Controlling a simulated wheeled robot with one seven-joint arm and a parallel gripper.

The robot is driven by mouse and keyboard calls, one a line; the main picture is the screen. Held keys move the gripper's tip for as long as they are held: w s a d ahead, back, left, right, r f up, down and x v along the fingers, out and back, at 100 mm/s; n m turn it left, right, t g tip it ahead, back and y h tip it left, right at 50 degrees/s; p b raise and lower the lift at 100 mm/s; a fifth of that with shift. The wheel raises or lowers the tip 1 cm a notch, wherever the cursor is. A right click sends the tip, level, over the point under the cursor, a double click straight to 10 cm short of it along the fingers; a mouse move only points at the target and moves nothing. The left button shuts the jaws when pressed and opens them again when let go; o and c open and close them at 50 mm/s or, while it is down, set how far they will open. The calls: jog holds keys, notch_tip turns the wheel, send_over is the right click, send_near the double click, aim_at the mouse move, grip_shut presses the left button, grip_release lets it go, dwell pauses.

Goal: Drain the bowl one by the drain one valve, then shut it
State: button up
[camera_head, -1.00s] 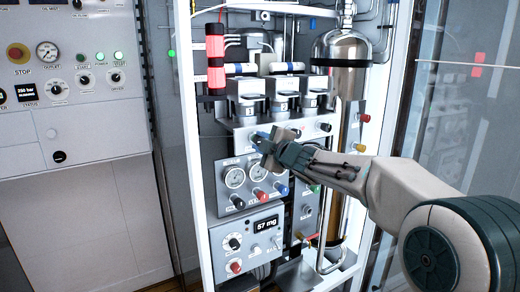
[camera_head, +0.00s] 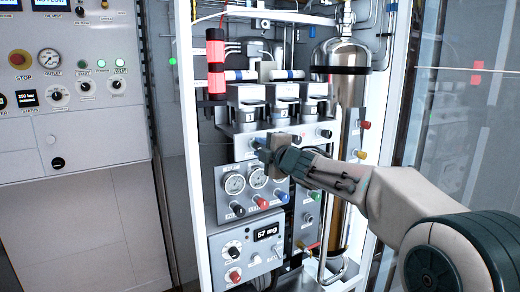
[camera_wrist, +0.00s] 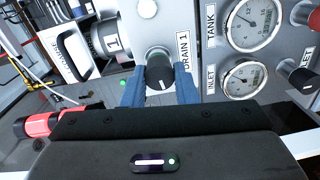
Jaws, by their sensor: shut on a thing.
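The drain one valve is a small black knob (camera_wrist: 159,72) with a white pointer line, beside the label "DRAIN 1" in the wrist view. My gripper (camera_wrist: 160,90) has its two blue fingers on either side of this knob and is shut on it. In the head view my gripper (camera_head: 262,151) is at the left of the grey strip under the row of bowls and hides the knob. Bowl one (camera_wrist: 111,42), marked "1", is next to the knob in the wrist view. The liquid level inside it cannot be made out.
The tank gauge (camera_wrist: 250,22) and inlet gauge (camera_wrist: 244,78) are close beside my gripper, with another black knob (camera_wrist: 304,80) beyond. Below in the head view are coloured knobs and a "57 mg" display (camera_head: 266,232). A steel cylinder (camera_head: 343,100) stands at the right.

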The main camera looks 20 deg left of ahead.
jog(key=o, duration=1)
jog(key=shift+d, duration=0.15)
jog(key=shift+c, duration=0.2)
jog(key=v, duration=1.3)
jog(key=shift+s+d, duration=0.25)
